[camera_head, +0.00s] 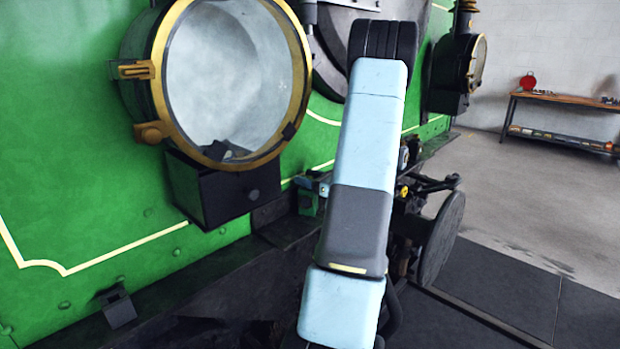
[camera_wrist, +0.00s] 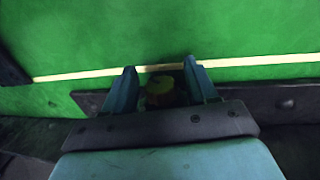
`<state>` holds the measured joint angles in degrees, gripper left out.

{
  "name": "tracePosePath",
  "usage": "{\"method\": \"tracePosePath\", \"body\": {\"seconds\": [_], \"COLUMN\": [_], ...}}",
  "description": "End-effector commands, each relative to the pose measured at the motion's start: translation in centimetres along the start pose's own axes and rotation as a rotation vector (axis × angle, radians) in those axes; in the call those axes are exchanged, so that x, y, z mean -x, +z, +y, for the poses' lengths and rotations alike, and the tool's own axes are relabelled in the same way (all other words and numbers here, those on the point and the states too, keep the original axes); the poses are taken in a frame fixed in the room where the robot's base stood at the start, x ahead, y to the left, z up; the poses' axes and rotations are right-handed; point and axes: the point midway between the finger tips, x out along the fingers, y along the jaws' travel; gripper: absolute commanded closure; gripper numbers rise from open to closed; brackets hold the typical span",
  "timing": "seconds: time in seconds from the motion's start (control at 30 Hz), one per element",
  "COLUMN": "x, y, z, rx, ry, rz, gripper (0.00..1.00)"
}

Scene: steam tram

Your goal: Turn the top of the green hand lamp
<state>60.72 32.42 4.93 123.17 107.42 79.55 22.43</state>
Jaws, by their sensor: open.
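The green hand lamp (camera_wrist: 160,91) shows in the wrist view as a small, dull yellow-green round top, dark below. It stands between the two blue fingers of my gripper (camera_wrist: 160,67), which are open on either side of it. There seems to be a gap at each finger, but the dim picture does not show contact clearly. The lower part of the lamp is hidden by my gripper's palm. In the head view a small green piece (camera_head: 308,203) shows left of my arm, perhaps part of the lamp.
The green tram wall (camera_wrist: 230,30) with a cream line rises right behind the lamp. A dark ledge (camera_wrist: 275,105) runs along its foot. In the head view a large brass-rimmed headlamp (camera_head: 160,60) and a dark box (camera_head: 225,195) jut out at left. Open floor lies at right.

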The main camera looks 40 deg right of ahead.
Motion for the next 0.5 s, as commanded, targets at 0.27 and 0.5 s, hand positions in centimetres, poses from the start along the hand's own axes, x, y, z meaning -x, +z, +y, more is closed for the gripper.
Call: {"method": "tracePosePath", "body": {"seconds": [0.27,0.5], "x": [0.04,0.07], "y": [0.00,0.00], "z": [-0.01,-0.02], "rx": [0.000,0.000], "ry": [0.000,-0.001], "rz": [0.000,0.000], "gripper": [0.55,0.78]}}
